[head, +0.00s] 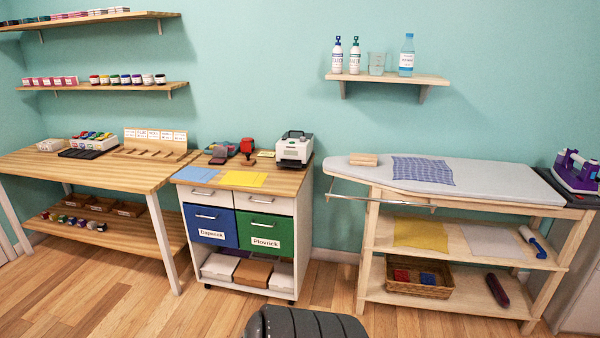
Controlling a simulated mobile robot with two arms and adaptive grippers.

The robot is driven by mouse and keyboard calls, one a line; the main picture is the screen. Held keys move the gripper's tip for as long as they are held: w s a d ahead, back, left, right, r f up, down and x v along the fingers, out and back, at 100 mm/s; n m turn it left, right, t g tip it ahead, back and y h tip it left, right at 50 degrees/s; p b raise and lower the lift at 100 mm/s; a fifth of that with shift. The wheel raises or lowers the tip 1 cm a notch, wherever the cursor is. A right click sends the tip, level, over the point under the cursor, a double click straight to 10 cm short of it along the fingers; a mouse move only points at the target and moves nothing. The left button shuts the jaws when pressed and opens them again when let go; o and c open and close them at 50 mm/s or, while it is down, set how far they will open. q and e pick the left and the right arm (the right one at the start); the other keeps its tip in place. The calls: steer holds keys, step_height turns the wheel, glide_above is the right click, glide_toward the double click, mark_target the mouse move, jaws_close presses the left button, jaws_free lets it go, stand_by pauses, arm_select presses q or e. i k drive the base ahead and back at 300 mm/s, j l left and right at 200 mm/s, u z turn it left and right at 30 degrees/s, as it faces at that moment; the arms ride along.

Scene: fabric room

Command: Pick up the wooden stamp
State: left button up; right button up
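I cannot make out for certain which thing is the wooden stamp. On top of the wheeled cabinet (275,190) stands a red and black upright thing that looks like a stamp (247,147). Left of it lies a small brown thing (218,157), too small to tell, in front of dark trays (220,147). A light wooden block (363,159) lies on the ironing board, near its left end. Neither of my grippers is in view.
A white label printer (295,148) stands at the cabinet's back right. Blue (196,174) and yellow (243,179) sheets lie at its front. A wooden table (100,172) stands left, an ironing board (490,183) right.

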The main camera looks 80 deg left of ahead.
mark_target(249, 160)
steer(key=u, duration=3.3)
